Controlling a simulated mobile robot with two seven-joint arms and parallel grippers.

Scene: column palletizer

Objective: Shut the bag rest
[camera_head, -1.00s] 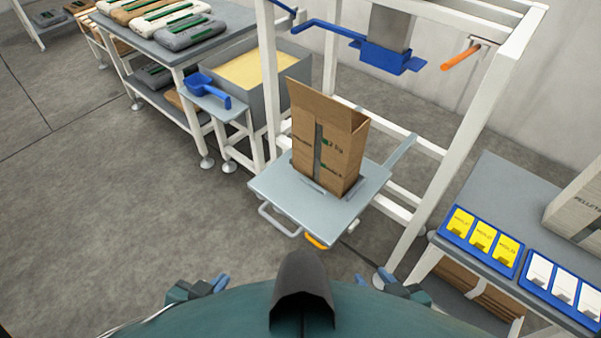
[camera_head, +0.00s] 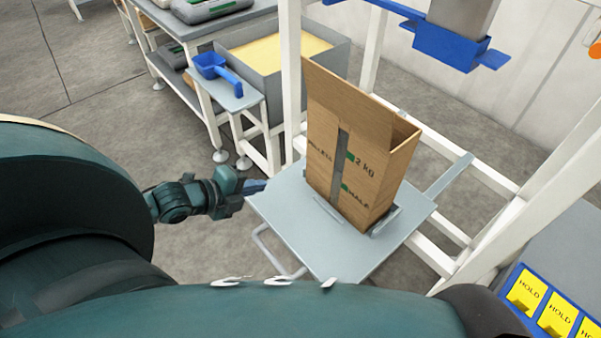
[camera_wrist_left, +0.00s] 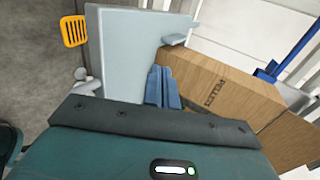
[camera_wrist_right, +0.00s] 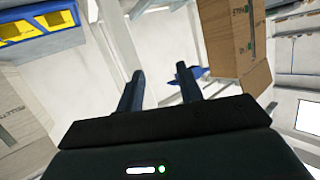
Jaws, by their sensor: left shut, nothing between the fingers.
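The bag rest (camera_head: 345,255) is a pale grey plate with a light tubular handle (camera_head: 272,252) at its front left. My left gripper (camera_head: 262,186) is shut and empty at the plate's left edge, left of the bag. In the left wrist view its fingers (camera_wrist_left: 163,84) are together over or beside the plate (camera_wrist_left: 125,50); contact is unclear.
White frame posts (camera_head: 291,80) stand behind the rest, with a blue spout collar (camera_head: 450,47) above right. A blue scoop (camera_head: 222,72) lies on a side stand by a grey bin (camera_head: 262,90). Yellow HOLD cards (camera_head: 525,292) lie at lower right. Floor left of the rest is clear.

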